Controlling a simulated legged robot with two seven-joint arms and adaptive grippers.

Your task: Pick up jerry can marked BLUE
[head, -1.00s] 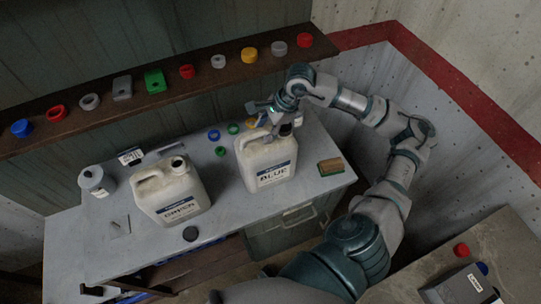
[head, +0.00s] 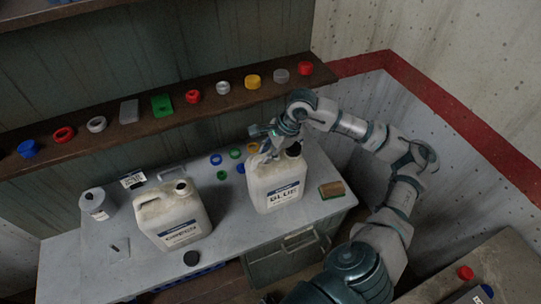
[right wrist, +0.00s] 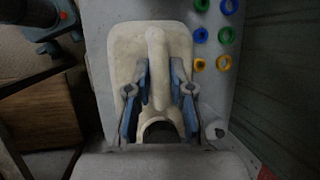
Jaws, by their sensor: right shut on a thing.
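The white jerry can marked BLUE (head: 276,185) stands upright at the right part of the grey bench. Its label faces me. My right gripper (head: 270,150) is at its top, shut on its handle. In the right wrist view the two blue-padded fingers (right wrist: 156,98) lie on either side of the pale handle (right wrist: 156,60) of the can. I cannot tell whether the can's base touches the bench. A similar jerry can marked GREEN (head: 172,216) stands to its left, apart from it. My left gripper is not in view.
A shelf (head: 130,135) with caps runs above. A wall stands to the right.

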